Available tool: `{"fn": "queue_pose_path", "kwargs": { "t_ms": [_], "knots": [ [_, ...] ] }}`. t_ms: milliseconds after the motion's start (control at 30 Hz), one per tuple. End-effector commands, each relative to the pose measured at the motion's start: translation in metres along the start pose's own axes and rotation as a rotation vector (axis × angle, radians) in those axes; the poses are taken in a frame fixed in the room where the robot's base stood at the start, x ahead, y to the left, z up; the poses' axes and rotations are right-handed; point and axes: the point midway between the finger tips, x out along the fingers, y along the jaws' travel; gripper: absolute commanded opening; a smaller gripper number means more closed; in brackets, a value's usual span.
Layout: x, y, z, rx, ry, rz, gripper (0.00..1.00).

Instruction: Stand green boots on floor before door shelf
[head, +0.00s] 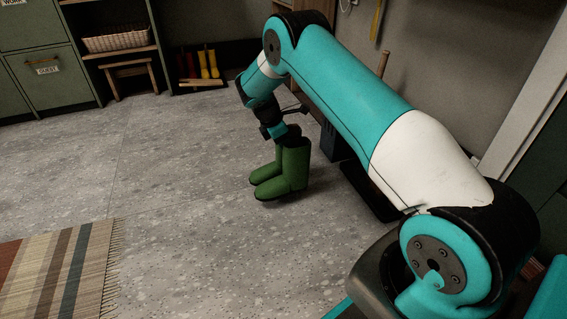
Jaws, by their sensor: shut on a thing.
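A pair of green boots (294,170) hangs or stands upright at the middle of the head view, toes pointing left. My gripper (284,134) is above them, shut on their tops; its fingertips are partly hidden by the boot shafts and my wrist. The soles are at or just above the grey floor (180,200); I cannot tell whether they touch it. I cannot tell which piece of furniture is the door shelf. A dark low piece behind the boots, along the right wall, is mostly hidden by my arm.
Yellow boots (209,63) and red boots stand in a dark recess at the back. A wicker basket (115,39) is on a shelf above a small wooden stool (131,70). Green cabinets (45,75) stand at left. A striped rug (60,270) lies front left. Open floor lies between.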

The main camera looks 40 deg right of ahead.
Motion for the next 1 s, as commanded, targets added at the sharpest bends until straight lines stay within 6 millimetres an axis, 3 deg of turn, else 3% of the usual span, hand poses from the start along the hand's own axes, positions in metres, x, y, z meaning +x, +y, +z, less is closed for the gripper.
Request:
{"fn": "queue_pose_path", "kwargs": {
  "t_ms": [167,400,800,833,933,1000],
  "knots": [
    [0.01,0.001,-0.004,0.002,0.0,0.003,0.0],
    [0.044,0.001,-0.018,0.001,0.0,0.002,0.0],
    [0.045,0.001,-0.019,0.001,0.0,0.003,0.0],
    [0.046,0.001,-0.019,0.0,0.0,0.002,0.35],
    [0.046,0.001,-0.019,0.0,0.0,0.002,0.56],
    [0.046,0.001,-0.019,0.0,0.0,0.002,0.56]
  ]
}}
